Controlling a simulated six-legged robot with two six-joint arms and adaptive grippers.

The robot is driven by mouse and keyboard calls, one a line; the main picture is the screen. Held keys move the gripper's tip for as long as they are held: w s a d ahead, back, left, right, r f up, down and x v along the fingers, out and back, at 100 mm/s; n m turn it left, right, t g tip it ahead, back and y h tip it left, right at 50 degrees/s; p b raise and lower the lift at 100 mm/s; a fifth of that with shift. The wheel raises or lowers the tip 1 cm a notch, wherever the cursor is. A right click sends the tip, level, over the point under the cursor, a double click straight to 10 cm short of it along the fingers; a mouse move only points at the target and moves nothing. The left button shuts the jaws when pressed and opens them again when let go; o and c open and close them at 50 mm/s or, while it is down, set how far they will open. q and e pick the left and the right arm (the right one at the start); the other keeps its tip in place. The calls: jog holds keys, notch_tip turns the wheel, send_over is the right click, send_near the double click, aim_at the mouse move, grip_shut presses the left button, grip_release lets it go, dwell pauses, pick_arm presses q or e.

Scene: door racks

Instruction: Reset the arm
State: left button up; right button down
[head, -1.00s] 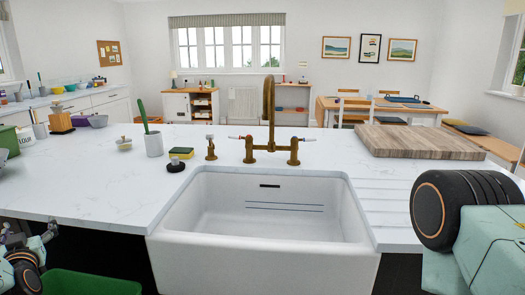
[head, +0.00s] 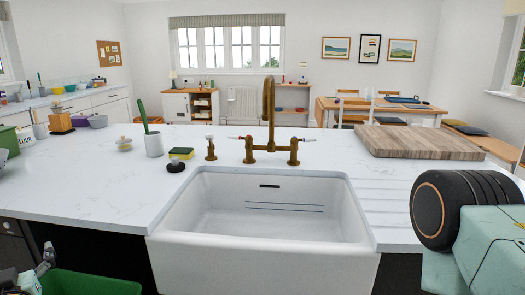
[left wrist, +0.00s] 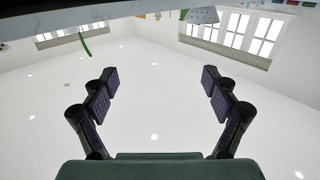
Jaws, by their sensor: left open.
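My left gripper (left wrist: 155,90) shows in the left wrist view with its two dark fingers spread apart. It is open and nothing is between the fingers. Behind it are a white ceiling with small lights and windows near the top of the picture. In the head view only a small part of my left arm (head: 28,280) shows at the lower left corner, low beside the counter. My right arm (head: 440,212) shows at the right edge as a black and pale green link; its gripper is out of the picture.
A white sink (head: 265,262) with a brass tap (head: 269,110) is set in the white counter (head: 80,175). A wooden board (head: 420,141) lies at the right. A cup (head: 154,145) and sponge (head: 181,153) stand left of the tap. A green bin (head: 90,284) is at the lower left.

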pick_arm(q)
jog(key=r+p+x, duration=0.2)
jog(key=x, duration=0.9)
jog(key=shift+w+a+r, duration=0.2)
jog(key=shift+w+a, duration=0.05)
jog(key=shift+a, duration=0.05)
jog(key=shift+w+f, duration=0.15)
dwell(0.4)
